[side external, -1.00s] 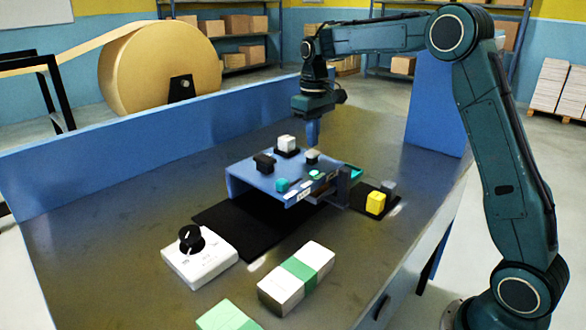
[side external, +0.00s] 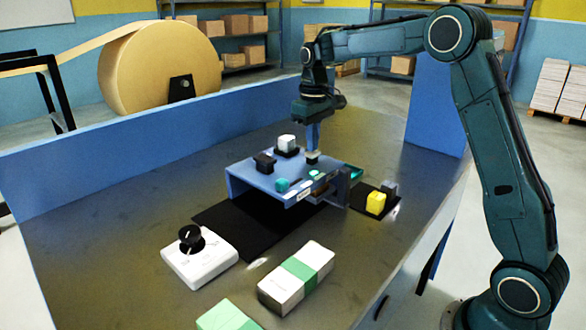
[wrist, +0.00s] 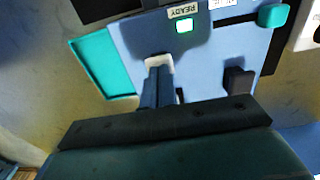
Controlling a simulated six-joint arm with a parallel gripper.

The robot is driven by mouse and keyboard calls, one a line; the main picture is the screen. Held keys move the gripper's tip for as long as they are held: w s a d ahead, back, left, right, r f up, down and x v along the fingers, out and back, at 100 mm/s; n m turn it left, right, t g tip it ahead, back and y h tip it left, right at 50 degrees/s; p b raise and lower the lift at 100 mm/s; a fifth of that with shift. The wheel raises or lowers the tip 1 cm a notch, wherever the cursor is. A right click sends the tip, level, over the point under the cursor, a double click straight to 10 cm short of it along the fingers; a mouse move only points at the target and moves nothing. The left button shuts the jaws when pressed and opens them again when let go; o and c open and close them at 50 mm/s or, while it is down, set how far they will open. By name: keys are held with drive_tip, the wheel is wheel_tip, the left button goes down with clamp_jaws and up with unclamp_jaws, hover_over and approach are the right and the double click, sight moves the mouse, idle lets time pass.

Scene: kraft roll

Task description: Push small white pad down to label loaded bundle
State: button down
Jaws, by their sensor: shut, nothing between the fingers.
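The small white pad (side external: 312,160) sits on the right of the blue station top, with a dark base under it. In the wrist view the white pad (wrist: 159,61) shows around my fingertips. My gripper (side external: 313,149) is shut and points straight down, its tips at the pad and seemingly touching it. My shut fingers (wrist: 157,70) cover part of the pad, so how far it is pressed is unclear. A lit green lamp (wrist: 184,26) sits beside the READY label (wrist: 184,11). I cannot make out a bundle inside the station.
The blue station (side external: 240,174) also carries a white block (side external: 287,142), a black knob (side external: 264,163) and a teal knob (side external: 282,184). A yellow block (side external: 376,203) stands to its right.

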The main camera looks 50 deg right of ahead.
drive_tip(key=shift+f, duration=1.1)
drive_tip(key=shift+r, duration=3.6)
drive_tip(key=shift+s, duration=0.1)
drive_tip(key=shift+s+a+r, duration=0.15)
drive_tip(key=shift+a+r, duration=0.05)
drive_tip(key=shift+r, duration=0.05)
drive_tip(key=s+a+r+t, duration=0.2)
drive_tip(key=s+a+r, duration=0.15)
drive_tip(key=s, duration=0.45)
drive_tip(key=s+a+r+t, duration=0.15)
drive_tip(key=s+a, duration=0.25)
drive_tip(key=s, duration=0.4)
drive_tip(key=s+a+f+t, duration=0.1)
drive_tip(key=s+f, duration=0.2)
drive_tip(key=s, duration=0.4)
drive_tip(key=s+a+f+t, duration=0.1)
drive_tip(key=s+a+f, duration=0.1)
drive_tip(key=s, duration=0.6)
drive_tip(key=shift+f, duration=0.65)
